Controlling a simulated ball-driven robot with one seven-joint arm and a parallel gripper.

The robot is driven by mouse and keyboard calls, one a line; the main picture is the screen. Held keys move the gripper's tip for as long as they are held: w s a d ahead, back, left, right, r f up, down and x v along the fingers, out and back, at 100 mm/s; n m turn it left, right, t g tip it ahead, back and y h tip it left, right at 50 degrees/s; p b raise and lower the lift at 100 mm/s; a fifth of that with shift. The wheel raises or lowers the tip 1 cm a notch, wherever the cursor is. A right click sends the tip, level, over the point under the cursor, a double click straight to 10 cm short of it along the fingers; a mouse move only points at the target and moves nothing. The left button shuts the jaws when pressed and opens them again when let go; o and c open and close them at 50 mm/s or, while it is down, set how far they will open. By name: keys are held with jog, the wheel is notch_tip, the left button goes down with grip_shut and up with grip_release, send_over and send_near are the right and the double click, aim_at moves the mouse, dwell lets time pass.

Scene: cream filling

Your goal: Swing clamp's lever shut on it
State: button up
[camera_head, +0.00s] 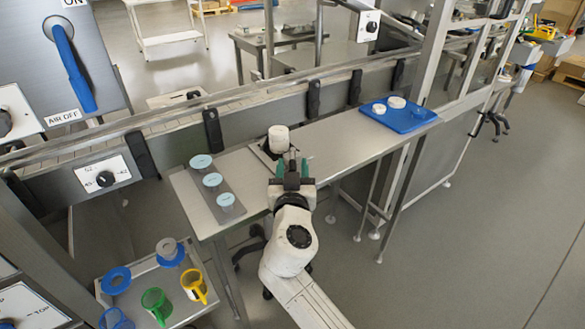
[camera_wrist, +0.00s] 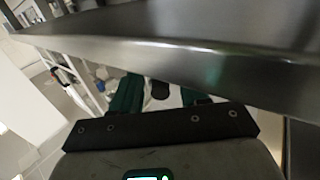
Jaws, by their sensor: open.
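A white cylindrical jar (camera_head: 278,136) stands on the steel table, just beyond my gripper. A dark fixture (camera_head: 262,156) shows at its foot; this may be the clamp, but I cannot make out its lever clearly. My gripper (camera_head: 292,166) has its green fingers apart, on the near side of the jar. In the wrist view the green fingers (camera_wrist: 160,97) are spread, with a small dark knob-like piece (camera_wrist: 160,90) showing between them. I cannot tell whether it belongs to the clamp or whether the fingers touch it.
A grey strip with several pale-blue-topped cups (camera_head: 211,180) lies left on the table. A blue tray (camera_head: 420,121) with white round pieces is at right. A lower table (camera_head: 195,310) holds coloured jugs and rings. A broad metal edge (camera_wrist: 200,50) crosses the wrist view close above the fingers.

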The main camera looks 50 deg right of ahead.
jog(key=shift+c, duration=0.3)
grip_shut()
dwell(0.3)
